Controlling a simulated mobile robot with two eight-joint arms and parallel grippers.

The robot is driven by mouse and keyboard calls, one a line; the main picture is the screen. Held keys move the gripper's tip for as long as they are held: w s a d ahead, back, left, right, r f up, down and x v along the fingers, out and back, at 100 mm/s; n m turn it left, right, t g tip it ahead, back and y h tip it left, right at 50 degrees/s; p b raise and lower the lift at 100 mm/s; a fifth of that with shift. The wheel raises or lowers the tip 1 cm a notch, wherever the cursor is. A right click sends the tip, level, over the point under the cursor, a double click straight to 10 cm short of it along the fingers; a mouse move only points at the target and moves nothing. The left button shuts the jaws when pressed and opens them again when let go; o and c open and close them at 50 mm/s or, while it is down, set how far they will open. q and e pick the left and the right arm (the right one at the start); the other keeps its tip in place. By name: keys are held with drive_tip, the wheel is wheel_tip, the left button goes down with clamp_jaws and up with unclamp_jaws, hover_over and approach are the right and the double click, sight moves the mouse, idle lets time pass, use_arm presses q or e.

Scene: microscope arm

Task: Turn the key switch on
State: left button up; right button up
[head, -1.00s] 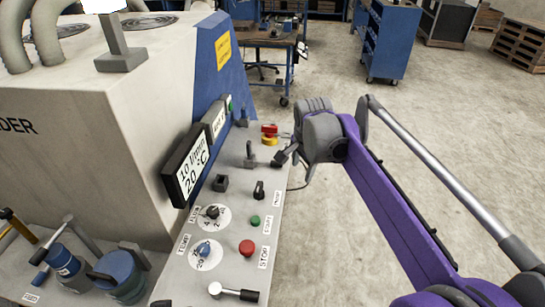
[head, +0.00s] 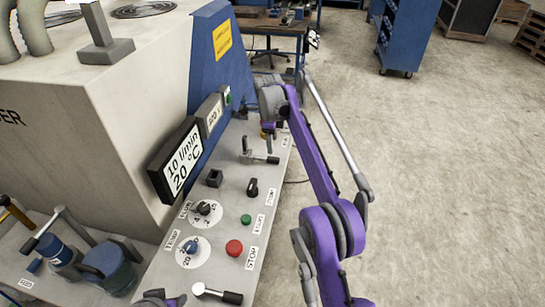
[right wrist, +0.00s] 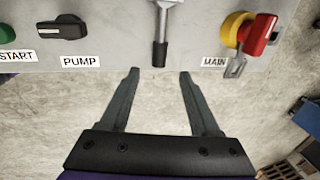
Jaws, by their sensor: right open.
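The likely key switch, a red and yellow switch (right wrist: 258,35) labelled MAIN, is at the upper right of the right wrist view, with a small grey metal piece at its lower side. In the head view only a yellow bit of it (head: 263,134) shows, mostly hidden behind my right gripper (head: 268,112). In the right wrist view my right gripper (right wrist: 160,73) is open and empty. Its fingers point at the panel edge below a black-tipped lever, left of the switch and apart from it. A part of my left gripper (head: 160,299) shows at the bottom edge; its fingers are cut off.
The grey panel (head: 228,178) also bears the black-handled lever (head: 262,158), a black PUMP knob (right wrist: 62,28), a green START button (head: 246,219), a red STOP button (head: 234,248) and two dials. A display (head: 176,165) borders it. Open floor (head: 430,190) lies to the right.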

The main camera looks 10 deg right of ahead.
sight(273, 158)
use_arm(q)
drive_tip(key=shift+s+f+b, duration=0.25)
drive_tip(key=shift+f+b, duration=0.05)
drive_tip(key=shift+f, duration=0.25)
drive_tip(key=shift+s+f+b, duration=0.2)
drive_tip(key=shift+f+b, duration=0.1)
drive_tip(key=shift+f, duration=0.2)
use_arm(e)
drive_tip(key=f, duration=0.3)
drive_tip(key=w+f, duration=0.1)
drive_tip(key=f, duration=0.5)
drive_tip(key=shift+w+d+f, duration=0.1)
drive_tip(key=shift+w+d, duration=0.2)
drive_tip(key=shift+d, duration=0.1)
clamp_jaws()
